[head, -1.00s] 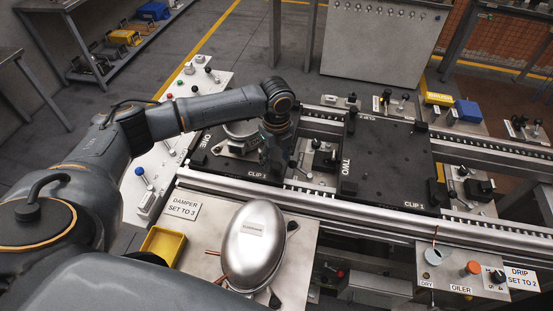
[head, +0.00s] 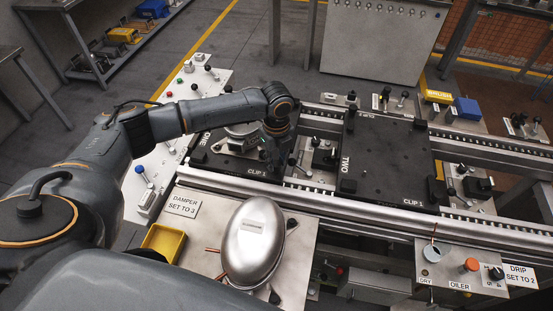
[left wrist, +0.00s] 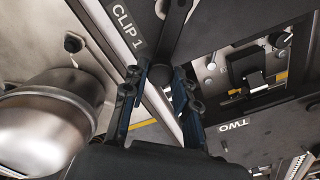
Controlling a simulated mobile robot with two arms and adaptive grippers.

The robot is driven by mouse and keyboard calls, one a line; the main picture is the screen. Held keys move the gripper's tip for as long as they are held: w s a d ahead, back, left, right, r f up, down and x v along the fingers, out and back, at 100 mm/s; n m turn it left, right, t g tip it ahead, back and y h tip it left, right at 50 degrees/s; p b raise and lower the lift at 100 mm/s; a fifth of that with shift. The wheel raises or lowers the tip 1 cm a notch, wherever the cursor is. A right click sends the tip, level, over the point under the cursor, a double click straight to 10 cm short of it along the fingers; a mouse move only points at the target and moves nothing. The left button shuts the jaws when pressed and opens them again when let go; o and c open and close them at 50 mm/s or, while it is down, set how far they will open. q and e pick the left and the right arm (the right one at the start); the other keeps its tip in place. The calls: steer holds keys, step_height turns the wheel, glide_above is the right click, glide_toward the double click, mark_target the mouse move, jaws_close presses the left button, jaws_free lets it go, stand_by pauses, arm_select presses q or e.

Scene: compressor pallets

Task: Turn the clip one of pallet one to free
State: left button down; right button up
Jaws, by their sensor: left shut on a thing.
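Pallet one (head: 228,163) is a dark plate on the left of the conveyor, with a "CLIP 1" label at its near right corner. The label also shows in the left wrist view (left wrist: 127,27). My left gripper (head: 271,165) points down at that corner, and my arm hides most of the clip in the head view. In the left wrist view, my left gripper (left wrist: 160,88) is shut on a dark, bar-like clip (left wrist: 174,42) beside the label. The clip's exact turn is hard to tell. My right gripper is not in view.
Pallet two (head: 385,160) lies to the right on the conveyor. A rounded metal housing (head: 253,245) and a yellow tray (head: 163,243) stand on the near panel. A control panel with knobs (head: 165,135) lies left. The conveyor's front rail (head: 300,197) runs close below the gripper.

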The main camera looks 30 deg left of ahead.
arm_select(q)
steer(key=shift+r+m+p, duration=0.1)
steer(key=shift+m+p, duration=0.4)
steer(key=shift+m, duration=0.4)
steer(key=m, duration=0.2)
steer(key=shift+m+p, duration=0.3)
steer(key=shift+p, duration=0.1)
steer(key=shift+m, duration=1.2)
steer(key=shift+m+p, duration=0.35)
steer(key=shift+m, duration=0.85)
